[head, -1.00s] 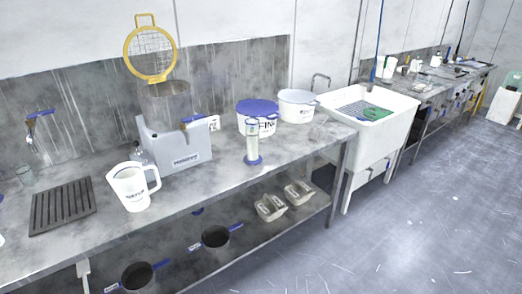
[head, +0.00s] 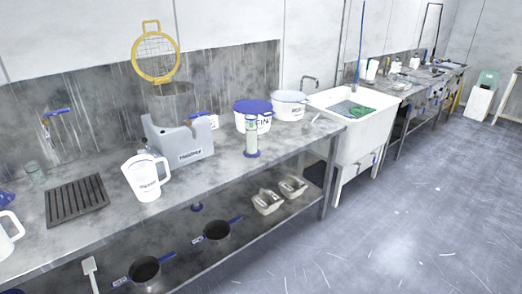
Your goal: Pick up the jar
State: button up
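No vessel is clearly marked as the jar. A small clear glass vessel (head: 35,172) stands at the left back of the metal bench, behind the black ribbed rack, and could be it. A clear cylinder (head: 251,138) on a blue base stands near the bench's front edge. A white tub with a blue lid (head: 253,116) stands behind it. A white pitcher (head: 146,178) stands left of the middle, in front of a grey machine. My gripper is not in view.
The metal bench (head: 215,180) also holds the black rack (head: 77,201), the grey machine (head: 178,141) and a white pot (head: 288,106). A white sink (head: 350,125) adjoins its right end. The floor at right (head: 430,210) is clear.

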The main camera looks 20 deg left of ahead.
aim_at(252, 151)
jog(key=k, duration=0.55)
jog(key=u, duration=3.85)
jog(key=i, duration=0.15)
jog(key=z, duration=1.85)
jog(key=i, duration=1.05)
jog(key=u, duration=0.1)
